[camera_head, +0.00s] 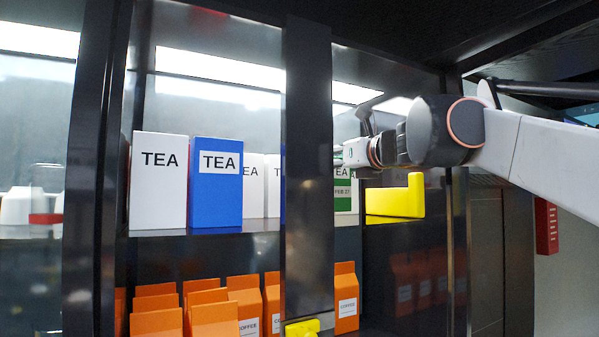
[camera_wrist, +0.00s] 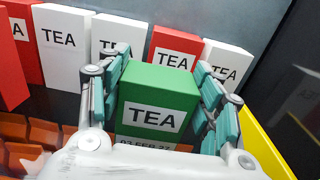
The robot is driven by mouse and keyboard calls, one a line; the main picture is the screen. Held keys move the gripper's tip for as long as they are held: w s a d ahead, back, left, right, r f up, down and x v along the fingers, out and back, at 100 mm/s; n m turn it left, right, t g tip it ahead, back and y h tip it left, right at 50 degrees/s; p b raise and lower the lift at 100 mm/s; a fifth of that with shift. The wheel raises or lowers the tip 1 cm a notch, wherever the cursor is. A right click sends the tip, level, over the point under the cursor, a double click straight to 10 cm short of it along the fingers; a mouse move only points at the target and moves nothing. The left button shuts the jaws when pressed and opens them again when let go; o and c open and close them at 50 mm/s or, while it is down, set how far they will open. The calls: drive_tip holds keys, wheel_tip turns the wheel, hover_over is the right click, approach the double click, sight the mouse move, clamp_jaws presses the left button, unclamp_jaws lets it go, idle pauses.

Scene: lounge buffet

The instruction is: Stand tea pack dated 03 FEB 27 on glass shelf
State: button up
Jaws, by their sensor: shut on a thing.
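My gripper is shut on a green tea pack (camera_wrist: 160,88), its fingers (camera_wrist: 160,72) on both sides of it. The pack's white label reads TEA, with a partly cut-off date line below. In the head view the green pack (camera_head: 342,203) shows its lower part and "FEB 27"; a dark post hides its left side. My gripper (camera_head: 345,154) reaches in from the right there. The glass shelf (camera_head: 262,226) carries the tea packs. I cannot tell whether the held pack touches it.
A white pack (camera_head: 158,190) and a blue pack (camera_head: 216,195) stand at the shelf front. White (camera_wrist: 62,45) and red (camera_wrist: 172,48) packs stand behind the held one. A yellow holder (camera_head: 395,202) is at right. Orange coffee packs (camera_head: 243,295) fill the level below.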

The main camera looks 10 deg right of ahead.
drive_tip(key=shift+f, duration=0.9)
drive_tip(key=shift+f, duration=0.1)
drive_tip(key=o, duration=1.4)
